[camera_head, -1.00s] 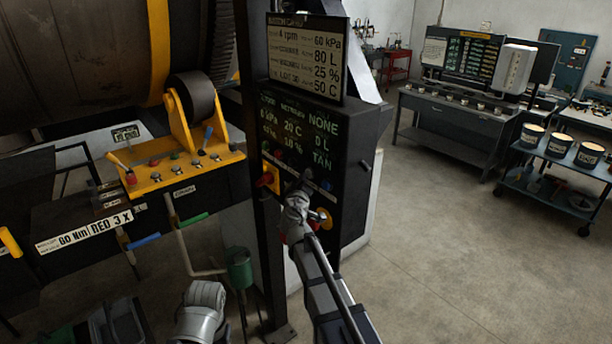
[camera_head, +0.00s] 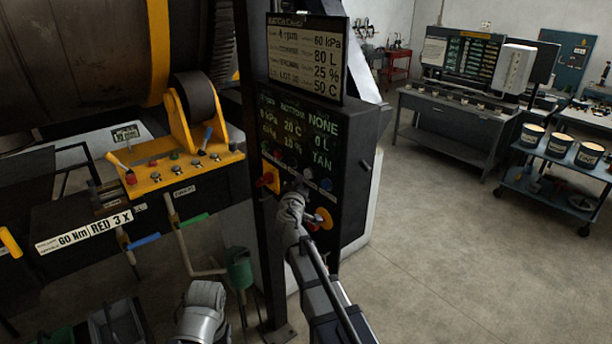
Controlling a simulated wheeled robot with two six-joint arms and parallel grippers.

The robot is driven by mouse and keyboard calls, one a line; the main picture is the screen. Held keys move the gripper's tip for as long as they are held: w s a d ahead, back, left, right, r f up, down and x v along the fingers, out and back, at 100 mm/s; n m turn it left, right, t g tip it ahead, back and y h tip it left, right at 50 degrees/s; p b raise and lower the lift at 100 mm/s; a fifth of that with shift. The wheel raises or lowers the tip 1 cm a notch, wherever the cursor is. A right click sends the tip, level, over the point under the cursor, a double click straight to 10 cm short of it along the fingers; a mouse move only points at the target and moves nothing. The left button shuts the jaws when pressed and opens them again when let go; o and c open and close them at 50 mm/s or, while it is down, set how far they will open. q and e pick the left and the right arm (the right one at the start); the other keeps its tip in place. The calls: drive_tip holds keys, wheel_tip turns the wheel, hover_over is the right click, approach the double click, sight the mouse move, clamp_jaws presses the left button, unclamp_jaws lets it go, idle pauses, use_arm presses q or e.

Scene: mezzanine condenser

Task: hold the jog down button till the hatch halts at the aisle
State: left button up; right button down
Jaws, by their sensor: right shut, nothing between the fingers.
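The black control panel (camera_head: 345,140) stands on the dark column, with lit readouts and a row of small buttons below them. A blue button (camera_head: 326,185) shows at the right of the row. My right gripper (camera_head: 299,186) is shut and empty, its tips up against or just in front of the button row. It hides what is directly behind it, so I cannot tell which button it covers or whether it touches. The jog down label is too small to read. The large dark drum (camera_head: 80,60) is at the upper left; I cannot make out its hatch.
A red-and-yellow switch (camera_head: 268,180) and a yellow knob (camera_head: 323,218) flank my right gripper. A yellow lever console (camera_head: 175,172) is at left.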

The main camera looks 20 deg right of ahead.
drive_tip(key=shift+a, duration=0.15)
drive_tip(key=a, duration=0.1)
drive_tip(key=s+a, duration=0.1)
drive_tip(key=a, duration=0.2)
drive_tip(key=shift+s+a, duration=0.3)
drive_tip(key=shift+s, duration=0.1)
idle(0.5)
drive_tip(key=s+a+f+m+g+b, duration=0.2)
drive_tip(key=s+f+g+b, duration=0.25)
drive_tip(key=s+f, duration=0.5)
drive_tip(key=s+a+f+m+g+b, duration=0.2)
drive_tip(key=s+f+g+b, duration=0.3)
drive_tip(key=f, duration=0.8)
drive_tip(key=s+a+f+n+g+y+b, duration=0.1)
drive_tip(key=s+a+f+g+y+b, duration=0.1)
drive_tip(key=s, duration=0.4)
drive_tip(key=s+a+f+n+g+y+b, duration=0.1)
drive_tip(key=s+a+f+g+y+b, duration=0.1)
drive_tip(key=s+a+f, duration=0.3)
drive_tip(key=s+a+f+g+y+b, duration=0.1)
drive_tip(key=s+a+f, duration=0.3)
drive_tip(key=s, duration=0.5)
wheel_tip(320, 180, down, 3)
drive_tip(key=shift+r+n+g+y+b, duration=0.15)
drive_tip(key=shift+n+g+y+b, duration=0.25)
drive_tip(key=shift+g+b, duration=0.35)
